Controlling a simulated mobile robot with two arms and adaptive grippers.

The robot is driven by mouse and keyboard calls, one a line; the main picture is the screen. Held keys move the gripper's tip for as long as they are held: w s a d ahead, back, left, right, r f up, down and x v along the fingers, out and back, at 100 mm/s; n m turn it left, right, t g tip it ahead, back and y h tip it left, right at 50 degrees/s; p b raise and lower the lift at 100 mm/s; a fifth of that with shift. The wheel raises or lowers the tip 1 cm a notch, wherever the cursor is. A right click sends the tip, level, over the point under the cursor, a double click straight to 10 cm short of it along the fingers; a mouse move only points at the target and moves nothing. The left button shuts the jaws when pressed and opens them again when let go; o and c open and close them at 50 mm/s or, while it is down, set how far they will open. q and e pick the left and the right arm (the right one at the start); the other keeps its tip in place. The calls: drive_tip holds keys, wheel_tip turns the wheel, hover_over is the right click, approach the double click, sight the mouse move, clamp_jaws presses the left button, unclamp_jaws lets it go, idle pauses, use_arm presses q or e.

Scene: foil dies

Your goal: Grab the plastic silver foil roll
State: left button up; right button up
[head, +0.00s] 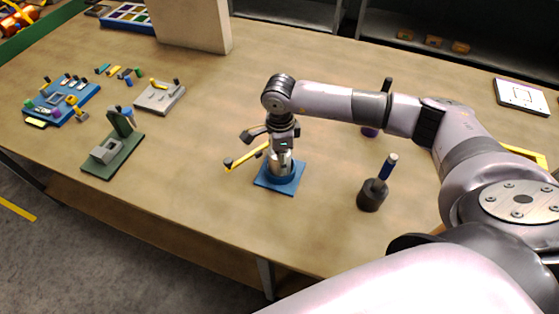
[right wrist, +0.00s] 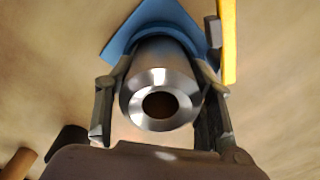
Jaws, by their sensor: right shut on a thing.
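The silver foil roll (right wrist: 160,98) is a shiny metallic cylinder with a dark round hole in its end. In the head view the silver roll (head: 280,163) stands upright on a blue square base (head: 291,186) near the middle of the table. My right gripper (head: 281,150) comes down on it from above. In the right wrist view its two fingers lie on either side of the roll, and it is shut on it. The blue base also shows behind the roll in the right wrist view (right wrist: 125,32). My left gripper is not in view.
A yellow bar (head: 246,157) sticks out left of the blue base, close to my gripper. A dark cup with a blue-handled tool (head: 372,194) stands to the right. A green fixture (head: 113,157), a grey block (head: 160,97) and a blue tray (head: 62,102) are at left.

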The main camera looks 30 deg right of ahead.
drive_tip(key=c, duration=0.6)
drive_tip(key=shift+r, duration=0.1)
